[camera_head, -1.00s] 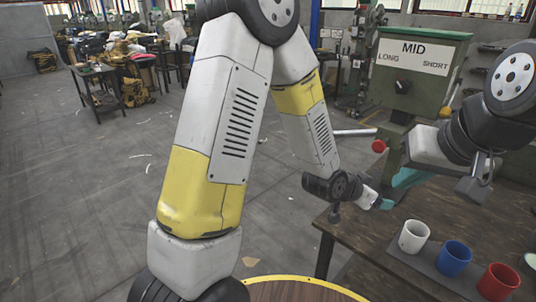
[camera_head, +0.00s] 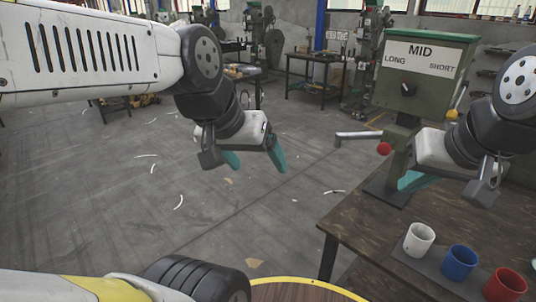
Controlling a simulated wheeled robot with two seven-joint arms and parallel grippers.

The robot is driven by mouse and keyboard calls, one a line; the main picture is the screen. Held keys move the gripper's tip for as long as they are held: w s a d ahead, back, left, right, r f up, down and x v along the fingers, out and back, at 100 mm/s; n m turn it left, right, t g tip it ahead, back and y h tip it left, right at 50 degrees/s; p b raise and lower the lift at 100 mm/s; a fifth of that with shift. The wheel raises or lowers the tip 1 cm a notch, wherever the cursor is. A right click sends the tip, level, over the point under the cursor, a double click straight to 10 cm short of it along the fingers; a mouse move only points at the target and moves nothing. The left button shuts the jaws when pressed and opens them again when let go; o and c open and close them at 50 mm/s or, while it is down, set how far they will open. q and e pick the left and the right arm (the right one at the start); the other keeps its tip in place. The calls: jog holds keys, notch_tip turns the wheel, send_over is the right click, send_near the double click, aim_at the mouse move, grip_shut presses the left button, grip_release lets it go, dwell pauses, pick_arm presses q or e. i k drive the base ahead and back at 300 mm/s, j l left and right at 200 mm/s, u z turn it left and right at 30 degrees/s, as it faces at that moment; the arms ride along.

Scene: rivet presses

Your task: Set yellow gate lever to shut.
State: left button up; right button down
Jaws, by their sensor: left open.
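The green press (camera_head: 425,85) stands on the table, with a dial and a sign reading MID, LONG and SHORT. A small yellow lever (camera_head: 456,102) shows at the press's right side, tilted, its lower part close behind my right arm; I cannot tell its setting. My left gripper (camera_head: 254,160) is open and empty, with teal fingers, over the floor well left of the press. My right gripper (camera_head: 412,181) is in front of the press's lower part; one teal finger shows, and the other is hidden or unclear.
A grey bar (camera_head: 358,135) sticks out left from the press, near a red knob (camera_head: 384,149). White (camera_head: 419,240), blue (camera_head: 459,262) and red (camera_head: 503,286) cups stand on the table (camera_head: 350,215).

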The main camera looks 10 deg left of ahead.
aim_at(451, 114)
jog(key=z, duration=0.9)
jog(key=i+j+z, duration=0.1)
jog(key=j, duration=0.45)
jog(key=i+z, duration=0.05)
